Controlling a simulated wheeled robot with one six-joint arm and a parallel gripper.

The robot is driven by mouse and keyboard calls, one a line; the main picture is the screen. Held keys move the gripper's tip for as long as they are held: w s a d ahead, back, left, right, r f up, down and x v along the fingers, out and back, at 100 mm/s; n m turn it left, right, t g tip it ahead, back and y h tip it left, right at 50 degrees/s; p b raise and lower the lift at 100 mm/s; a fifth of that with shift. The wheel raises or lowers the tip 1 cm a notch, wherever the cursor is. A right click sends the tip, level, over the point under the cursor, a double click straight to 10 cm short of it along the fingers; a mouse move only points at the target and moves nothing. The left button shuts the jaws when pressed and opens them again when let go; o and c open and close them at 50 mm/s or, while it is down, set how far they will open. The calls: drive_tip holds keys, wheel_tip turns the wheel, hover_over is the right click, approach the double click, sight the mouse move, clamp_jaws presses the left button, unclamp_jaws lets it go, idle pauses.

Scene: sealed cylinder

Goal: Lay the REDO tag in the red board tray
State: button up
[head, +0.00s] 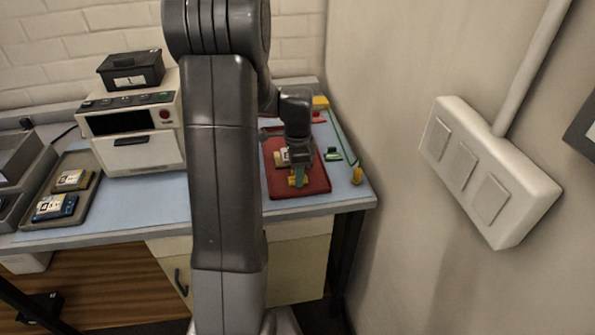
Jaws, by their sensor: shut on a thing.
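The red board tray (314,188) lies on the blue bench mat, right of my arm. My gripper (298,172) points down over the tray, shut on a small yellow-and-green piece (298,182). The piece is low over the tray; I cannot tell whether it touches the floor of the tray. No lettering can be read on it, so I cannot confirm that it is the REDO tag. A cream-and-yellow item (281,158) sits in the tray just left of my gripper, partly hidden by it.
A grey tray (88,200) with a yellow board (72,180) and a blue board (55,207) is at left. A cream machine (135,150) with a black box (131,69) on top stands behind. Green items (334,154) and the wall lie close on the right.

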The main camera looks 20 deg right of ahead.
drive_tip(key=o, duration=0.9)
drive_tip(key=shift+f, duration=0.15)
drive_tip(key=shift+o, duration=0.2)
wheel_tip(320, 180, up, 12)
drive_tip(key=shift+r, duration=0.2)
